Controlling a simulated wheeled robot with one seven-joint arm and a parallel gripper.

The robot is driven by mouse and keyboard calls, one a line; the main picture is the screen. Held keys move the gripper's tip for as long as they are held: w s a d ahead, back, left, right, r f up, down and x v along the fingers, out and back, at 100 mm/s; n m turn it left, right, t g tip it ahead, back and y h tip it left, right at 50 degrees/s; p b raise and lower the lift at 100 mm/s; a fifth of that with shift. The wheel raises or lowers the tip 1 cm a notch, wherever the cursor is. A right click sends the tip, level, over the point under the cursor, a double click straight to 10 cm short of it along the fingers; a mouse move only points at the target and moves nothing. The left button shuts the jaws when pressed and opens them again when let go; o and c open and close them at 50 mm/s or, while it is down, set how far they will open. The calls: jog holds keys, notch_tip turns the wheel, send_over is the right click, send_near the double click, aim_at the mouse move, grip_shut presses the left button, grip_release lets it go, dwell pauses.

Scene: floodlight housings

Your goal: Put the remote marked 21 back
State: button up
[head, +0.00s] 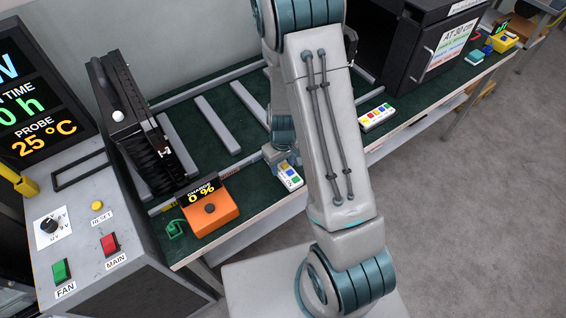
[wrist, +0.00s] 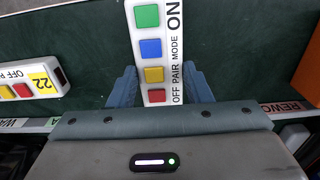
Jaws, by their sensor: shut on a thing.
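My gripper (wrist: 159,72) is shut on a white remote (wrist: 150,47) with green, blue, yellow and red buttons beside the words ON, MODE, PAIR and OFF. No number shows on the part in view, and its green end is cut off by the frame. In the head view the held remote (head: 290,178) is at the bench's front edge, right of the orange charge box; I cannot tell if it touches the bench. A second white remote marked 22 (wrist: 42,78) lies on the bench; a similar remote (head: 377,116) lies right of my arm in the head view.
The orange box (head: 208,206) reads CHARGE 0 %. A black finned housing (head: 140,125) stands on the green bench (head: 214,90) at left, near grey bars. A black box (head: 430,45) stands at the back right. A control cabinet (head: 90,220) is at front left.

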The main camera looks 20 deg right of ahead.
jog(key=o, duration=1.1)
notch_tip(320, 180, up, 11)
notch_tip(320, 180, up, 12)
jog(key=m+t, duration=0.2)
send_over(283, 166)
jog(key=s, duration=0.7)
jog(key=shift+m+t, duration=0.6)
jog(key=shift+m, duration=0.2)
jog(key=s+r, duration=0.4)
jog(key=s, duration=0.1)
jog(key=s+r, duration=0.1)
jog(key=s, duration=0.1)
jog(key=shift+s+r+p, duration=0.3)
jog(key=shift+s+r, duration=0.1)
jog(key=shift+a, duration=0.1)
